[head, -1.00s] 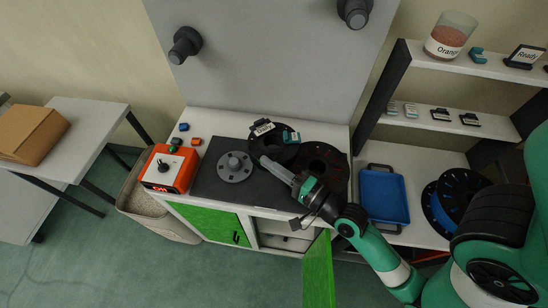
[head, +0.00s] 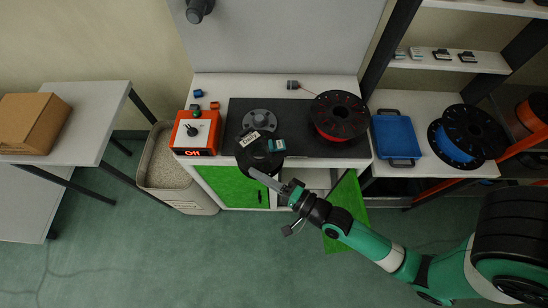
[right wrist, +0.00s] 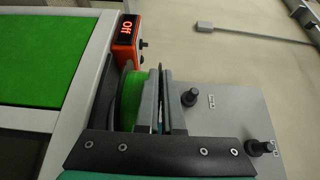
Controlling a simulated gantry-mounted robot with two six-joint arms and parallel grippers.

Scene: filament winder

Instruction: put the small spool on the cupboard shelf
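The small spool (head: 258,160) has black flanges. In the right wrist view, green filament (right wrist: 131,98) shows on it. In the right wrist view, the two grey fingers (right wrist: 160,103) are close together on a flange. The white cupboard (head: 232,209) has a closed green left door (head: 225,183) and an open right door (head: 345,212). Its inside shelf is partly hidden. My left gripper is out of view.
A large red-filled spool (head: 339,114) lies on the dark mat, right of a grey hub (head: 260,119). An orange control box (head: 196,133) reading "Off" stands left. A blue tray (head: 396,135) and blue spool (head: 465,136) lie right. A bin (head: 172,170) stands left.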

